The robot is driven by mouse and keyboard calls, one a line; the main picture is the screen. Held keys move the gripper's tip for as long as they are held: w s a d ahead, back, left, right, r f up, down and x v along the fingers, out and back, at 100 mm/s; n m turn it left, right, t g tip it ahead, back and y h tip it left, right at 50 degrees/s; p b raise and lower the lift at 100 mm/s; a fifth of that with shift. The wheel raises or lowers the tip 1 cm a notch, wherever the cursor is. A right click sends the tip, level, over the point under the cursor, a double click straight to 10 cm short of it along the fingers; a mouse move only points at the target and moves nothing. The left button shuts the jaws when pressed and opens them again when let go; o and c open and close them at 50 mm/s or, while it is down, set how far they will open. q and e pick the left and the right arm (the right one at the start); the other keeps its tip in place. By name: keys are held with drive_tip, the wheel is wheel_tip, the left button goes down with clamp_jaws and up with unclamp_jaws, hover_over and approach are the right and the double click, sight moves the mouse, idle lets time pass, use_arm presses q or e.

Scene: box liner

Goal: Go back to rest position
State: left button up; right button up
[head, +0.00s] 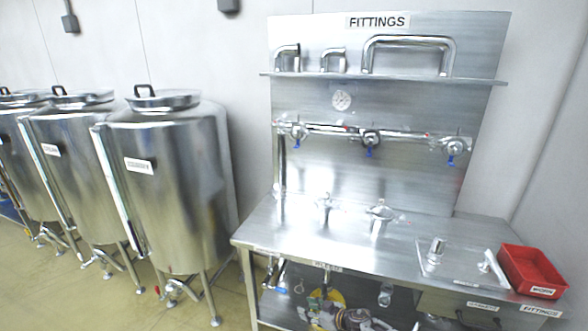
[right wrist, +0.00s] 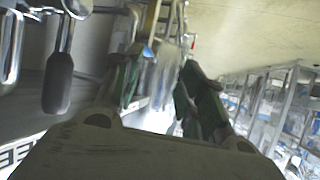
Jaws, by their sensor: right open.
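My right gripper (right wrist: 158,92) shows in the right wrist view, with dark fingers and green pads. The fingers stand apart, and I see nothing clearly gripped between them. Blurred metal parts lie beyond the fingertips. In the head view I cannot clearly make out the right gripper among the parts under the table's front edge. My left gripper is in neither view.
A steel workbench (head: 300,238) carries small fittings, a plate (head: 455,262) and a red bin (head: 533,270). Above are a pipe with blue-handled valves (head: 371,138) and a shelf of bent pipes (head: 408,42). Steel tanks (head: 170,190) stand left. A dark handle (right wrist: 57,82) hangs near my right gripper.

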drive_tip(key=s+d+f+m+h, duration=0.35)
drive_tip(key=s+d+f, duration=0.35)
drive_tip(key=s+f, duration=0.55)
drive_tip(key=s+d+f+m+h, duration=0.2)
drive_tip(key=s+d+f+h, duration=0.35)
drive_tip(key=s+f, duration=0.7)
drive_tip(key=s+d+f+g, duration=0.2)
drive_tip(key=s+f, duration=0.1)
drive_tip(key=s, duration=0.8)
drive_tip(key=s+d+f+m+g, duration=0.1)
drive_tip(key=s+d+f+g, duration=0.1)
drive_tip(key=s, duration=1)
drive_tip(key=s+d+f+m+g+h, duration=0.1)
drive_tip(key=s+d+f, duration=0.3)
drive_tip(key=s, duration=0.7)
wheel_tip(320, 180, down, 2)
drive_tip(key=shift+s+f+g, duration=0.1)
drive_tip(key=shift+s+g, duration=0.05)
drive_tip(key=shift+g, duration=0.75)
drive_tip(key=shift+d, duration=0.1)
